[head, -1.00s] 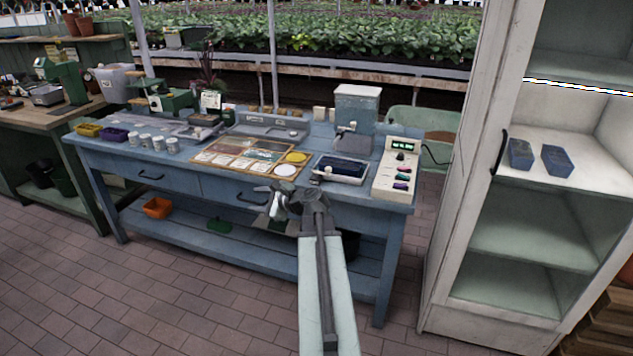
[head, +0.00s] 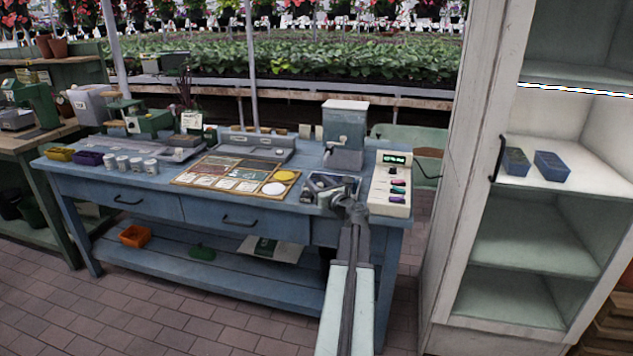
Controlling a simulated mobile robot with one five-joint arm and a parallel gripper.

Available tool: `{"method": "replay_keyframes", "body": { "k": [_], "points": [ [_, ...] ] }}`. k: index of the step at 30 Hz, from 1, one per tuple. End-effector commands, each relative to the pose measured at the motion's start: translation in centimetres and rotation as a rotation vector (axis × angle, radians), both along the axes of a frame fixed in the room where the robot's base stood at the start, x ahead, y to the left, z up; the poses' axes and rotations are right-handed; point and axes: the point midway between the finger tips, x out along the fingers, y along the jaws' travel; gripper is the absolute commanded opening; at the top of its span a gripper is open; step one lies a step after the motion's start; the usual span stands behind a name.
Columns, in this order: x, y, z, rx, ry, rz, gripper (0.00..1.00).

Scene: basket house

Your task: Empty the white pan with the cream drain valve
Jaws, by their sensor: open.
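A shallow pan with a pale rim and dark contents (head: 347,182) sits on the blue bench, right of centre in the head view, in front of a grey hopper on a stand. My gripper (head: 312,191) is at the pan's left front, open, and covers much of it. I cannot tell whether the jaws touch the pan. I cannot make out the cream drain valve; that part is hidden or too small. Nothing shows between the jaws.
A control box (head: 391,185) with coloured switches stands right of the pan, and the hopper (head: 345,125) behind it. A sorting board (head: 215,159) lies to the left. A tall cabinet (head: 461,190) stands close on the right. Brick floor is clear in front.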

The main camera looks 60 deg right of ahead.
Motion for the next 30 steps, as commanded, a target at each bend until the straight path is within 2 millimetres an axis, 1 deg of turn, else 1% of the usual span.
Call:
{"method": "replay_keyframes", "body": {
  "k": [1, 3, 10, 11, 12, 14, 15, 23, 30],
  "points": [
    [0.85, -0.59, -0.01, 0.0, 0.0, 0.002, 0.45],
    [1.36, -0.87, -0.01, -0.001, 0.001, 0.0, 0.45],
    [1.44, -0.85, -0.01, -0.001, 0.001, -0.001, 0.45],
    [1.44, -0.85, -0.01, -0.001, 0.001, -0.001, 0.4],
    [1.42, -0.86, -0.01, -0.001, 0.001, -0.001, 0.28],
    [1.41, -0.85, -0.01, -0.001, 0.001, -0.001, 0.12],
    [1.41, -0.86, -0.01, -0.001, 0.001, -0.001, 0.01],
    [1.34, -0.75, -0.02, -0.001, 0.001, -0.012, 0.0],
    [1.09, -0.34, -0.02, -0.001, 0.001, -0.104, 0.0]
  ]
}}
